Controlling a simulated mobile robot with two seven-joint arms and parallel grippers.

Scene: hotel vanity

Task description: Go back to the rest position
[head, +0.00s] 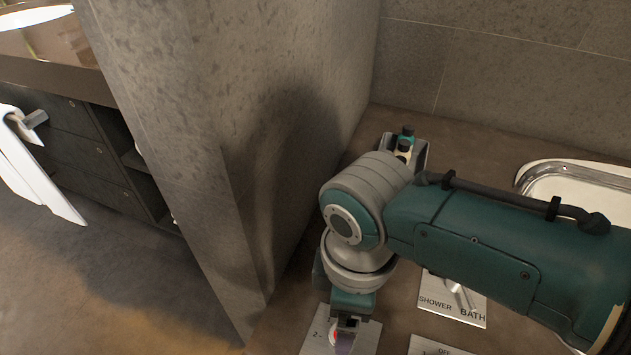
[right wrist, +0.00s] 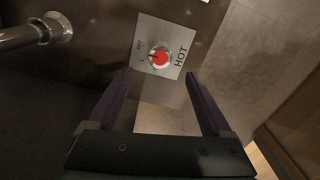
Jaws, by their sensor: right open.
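My right arm comes in from the right in the head view and bends down at its wrist. My right gripper (head: 345,338) is low at the bottom of that view, over a metal control plate (head: 315,340). In the right wrist view the two purple fingers of this gripper (right wrist: 159,75) are apart, with nothing between them. Just beyond the fingertips is the HOT plate (right wrist: 181,40) with its red-centred knob (right wrist: 160,57). I cannot tell whether a finger touches the plate. My left gripper is not in view.
A SHOWER/BATH plate (head: 467,311) and an OFF plate (head: 432,345) lie near my arm. A small holder (head: 422,153) with bottles and a white basin (head: 580,180) are behind. A stone wall (head: 215,150) stands left, with a towel (head: 35,170) beyond. A metal bar (right wrist: 25,35) shows in the wrist view.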

